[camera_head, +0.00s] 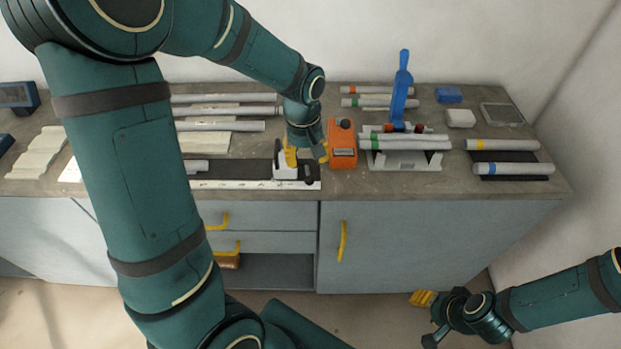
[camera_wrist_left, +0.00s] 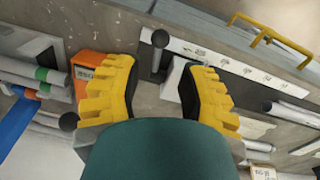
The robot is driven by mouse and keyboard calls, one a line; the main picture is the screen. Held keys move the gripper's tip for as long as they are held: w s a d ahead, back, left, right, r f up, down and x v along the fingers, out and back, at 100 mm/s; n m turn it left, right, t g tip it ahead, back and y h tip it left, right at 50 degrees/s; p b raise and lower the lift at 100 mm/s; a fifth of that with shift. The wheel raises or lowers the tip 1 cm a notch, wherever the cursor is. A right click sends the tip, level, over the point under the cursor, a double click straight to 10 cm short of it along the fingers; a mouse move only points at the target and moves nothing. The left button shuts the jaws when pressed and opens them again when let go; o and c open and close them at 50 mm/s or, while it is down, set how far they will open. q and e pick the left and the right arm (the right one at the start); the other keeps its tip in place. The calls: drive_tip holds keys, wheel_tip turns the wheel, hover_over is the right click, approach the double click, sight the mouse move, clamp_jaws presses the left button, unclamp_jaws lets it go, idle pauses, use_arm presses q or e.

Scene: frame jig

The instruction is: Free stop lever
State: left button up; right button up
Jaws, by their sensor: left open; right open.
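The stop (camera_head: 286,172) is a white block with dark parts, standing on the ruled strip at the front of the bench. In the left wrist view, a dark lever with a round knob (camera_wrist_left: 160,38) stands up beside the white block (camera_wrist_left: 175,76), in the gap between my yellow fingers. My left gripper (camera_head: 306,156) is open just above and behind the stop; its open fingers also show in the left wrist view (camera_wrist_left: 163,80). I cannot tell whether a finger touches the lever. My right gripper (camera_head: 428,310) is open and empty, low in front of the cabinet.
An orange box (camera_head: 342,150) with a dark knob stands close right of my left gripper. A blue upright tool (camera_head: 401,85) and a white rack (camera_head: 405,161) with tubes are further right. Tubes lie at back left. Yellow handles (camera_head: 342,240) stick out in front.

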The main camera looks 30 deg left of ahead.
sight(309, 175)
use_arm(q)
wheel_tip(309, 175, down, 8)
drive_tip(key=shift+w+d+r+b, duration=0.1)
drive_tip(key=shift+w+d+b, duration=0.05)
drive_tip(key=shift+b, duration=0.35)
clamp_jaws()
